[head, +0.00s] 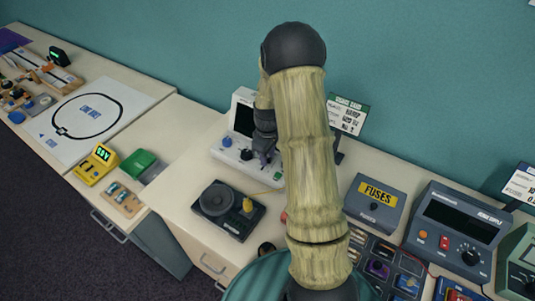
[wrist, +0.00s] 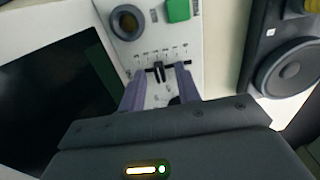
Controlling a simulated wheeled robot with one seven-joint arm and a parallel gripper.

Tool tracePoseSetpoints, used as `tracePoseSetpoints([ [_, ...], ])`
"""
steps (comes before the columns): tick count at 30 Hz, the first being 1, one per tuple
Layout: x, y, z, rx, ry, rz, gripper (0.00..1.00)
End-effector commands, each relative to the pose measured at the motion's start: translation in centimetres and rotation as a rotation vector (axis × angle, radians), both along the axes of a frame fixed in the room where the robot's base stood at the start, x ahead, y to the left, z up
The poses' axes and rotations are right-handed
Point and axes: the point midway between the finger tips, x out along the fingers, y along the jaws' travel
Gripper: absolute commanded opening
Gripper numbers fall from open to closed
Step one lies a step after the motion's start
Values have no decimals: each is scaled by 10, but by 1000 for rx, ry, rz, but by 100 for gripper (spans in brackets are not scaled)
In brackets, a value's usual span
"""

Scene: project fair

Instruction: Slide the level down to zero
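The white instrument (head: 220,154) with a dark screen stands on the bench behind my arm; its panel also shows in the wrist view (wrist: 190,45). In the wrist view a small black slider (wrist: 158,72) sits near the middle of a dark slot, beside a row of small scale marks whose labels are too small to read. My gripper (wrist: 157,78) is over the panel, its two purple-grey fingers apart on either side of the slider. I see gaps between the fingers and the slider. In the head view my gripper (head: 262,158) is partly hidden by my arm.
A round dark knob (wrist: 127,22) and a green button (wrist: 178,10) are on the panel near the fingers. A dark box with a round disc (head: 218,199) stands in front of the instrument. A fuses box (head: 375,205) and a power supply (head: 457,231) stand to the right.

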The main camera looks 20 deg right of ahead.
Motion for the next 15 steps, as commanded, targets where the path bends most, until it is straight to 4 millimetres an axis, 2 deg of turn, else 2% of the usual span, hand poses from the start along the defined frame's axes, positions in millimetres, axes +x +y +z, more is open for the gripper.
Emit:
tracePoseSetpoints([
  [7, 0, 0, -1, 0, 0, 0, 33],
  [8, 0, 0, -1, 0, 0, 0, 29],
  [12, 0, 0, -1, 0, 0, 0, 1],
  [15, 0, 0, -1, 0, 0, 0, 0],
])
